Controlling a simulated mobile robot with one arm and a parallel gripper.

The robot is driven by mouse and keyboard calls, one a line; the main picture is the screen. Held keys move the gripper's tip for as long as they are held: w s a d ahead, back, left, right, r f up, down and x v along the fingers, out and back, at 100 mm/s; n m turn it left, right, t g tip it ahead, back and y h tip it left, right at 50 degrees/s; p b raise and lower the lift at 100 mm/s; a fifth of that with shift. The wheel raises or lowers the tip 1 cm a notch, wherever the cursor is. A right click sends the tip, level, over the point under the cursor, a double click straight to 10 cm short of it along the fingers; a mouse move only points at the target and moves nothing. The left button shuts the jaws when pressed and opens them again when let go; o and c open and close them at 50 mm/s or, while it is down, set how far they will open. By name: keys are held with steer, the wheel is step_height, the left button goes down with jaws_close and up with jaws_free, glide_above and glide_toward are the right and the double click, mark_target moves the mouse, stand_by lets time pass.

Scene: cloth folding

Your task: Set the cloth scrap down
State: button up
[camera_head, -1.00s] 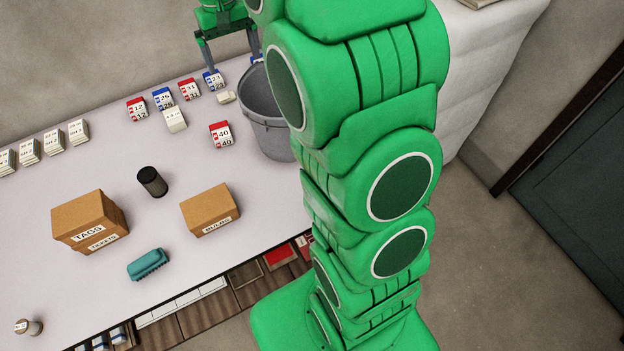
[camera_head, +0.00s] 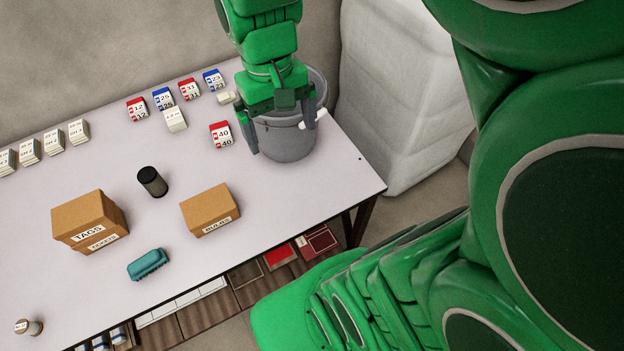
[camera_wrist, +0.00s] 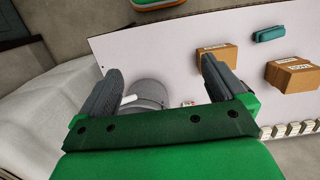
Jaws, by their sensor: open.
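I cannot make out a cloth scrap for certain in either view. My gripper (camera_head: 280,143) is open above and in front of the grey bucket (camera_head: 288,146), its two fingers spread to either side of it. The wrist view also shows my gripper (camera_wrist: 161,72) with its fingers wide apart and no cloth visible between them. The bucket (camera_wrist: 147,90) lies below, partly hidden by my gripper. A small white piece (camera_head: 309,119) shows beside the right finger at the bucket; it may be a handle grip or something else.
The pale table (camera_head: 300,195) holds number-card blocks (camera_head: 220,135), a dark cylinder (camera_head: 152,181), two cardboard boxes (camera_head: 210,211) and a teal brush (camera_head: 148,264). A white covered block (camera_head: 395,100) stands right of the table. The table's right front corner is clear.

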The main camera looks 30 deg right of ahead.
steer(key=s+f, duration=0.2)
steer(key=s, duration=0.9)
steer(key=shift+f, duration=0.2)
